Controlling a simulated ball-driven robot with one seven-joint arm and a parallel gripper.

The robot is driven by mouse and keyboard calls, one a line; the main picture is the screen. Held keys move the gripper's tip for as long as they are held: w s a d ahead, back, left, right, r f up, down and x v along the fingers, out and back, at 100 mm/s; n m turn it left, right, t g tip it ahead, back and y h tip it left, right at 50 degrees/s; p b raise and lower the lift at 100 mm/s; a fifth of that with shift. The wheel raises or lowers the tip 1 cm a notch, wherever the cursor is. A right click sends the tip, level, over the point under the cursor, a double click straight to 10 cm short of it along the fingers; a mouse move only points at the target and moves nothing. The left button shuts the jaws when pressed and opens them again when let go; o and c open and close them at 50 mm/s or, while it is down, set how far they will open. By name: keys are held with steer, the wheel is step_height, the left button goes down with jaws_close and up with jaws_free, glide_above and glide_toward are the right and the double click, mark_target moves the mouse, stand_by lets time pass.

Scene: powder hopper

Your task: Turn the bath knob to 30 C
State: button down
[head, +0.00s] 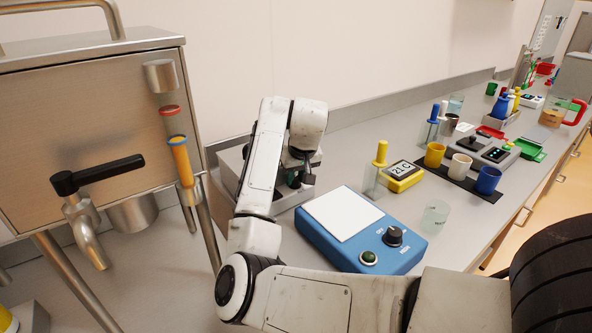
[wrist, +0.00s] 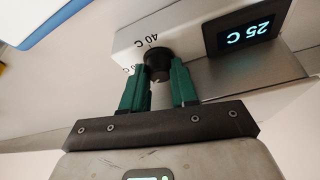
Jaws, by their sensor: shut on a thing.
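The bath knob (wrist: 157,63) is a black round knob on a pale front panel (wrist: 190,30) in the wrist view. A "40 C" mark sits by it, and another mark is partly hidden by a finger. The dark display (wrist: 246,33) beside it reads 25 C, upside down. My gripper (wrist: 159,76) has its green fingers on both sides of the knob, shut on it. In the head view the steel bath (head: 232,160) stands behind my arm, with my gripper (head: 297,180) at its front; the knob is hidden there.
A blue device (head: 350,258) with a white top stands close, to the right of my gripper. A yellow thermometer unit (head: 401,177) reading about 21 C and a glass beaker (head: 371,184) stand beyond it. The steel hopper (head: 80,130) with a black-handled valve is at left.

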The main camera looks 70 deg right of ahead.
steer(key=shift+m+p, duration=0.35)
steer(key=shift+m, duration=0.35)
steer(key=c, duration=0.9)
jaws_free()
steer(key=shift+w, duration=0.15)
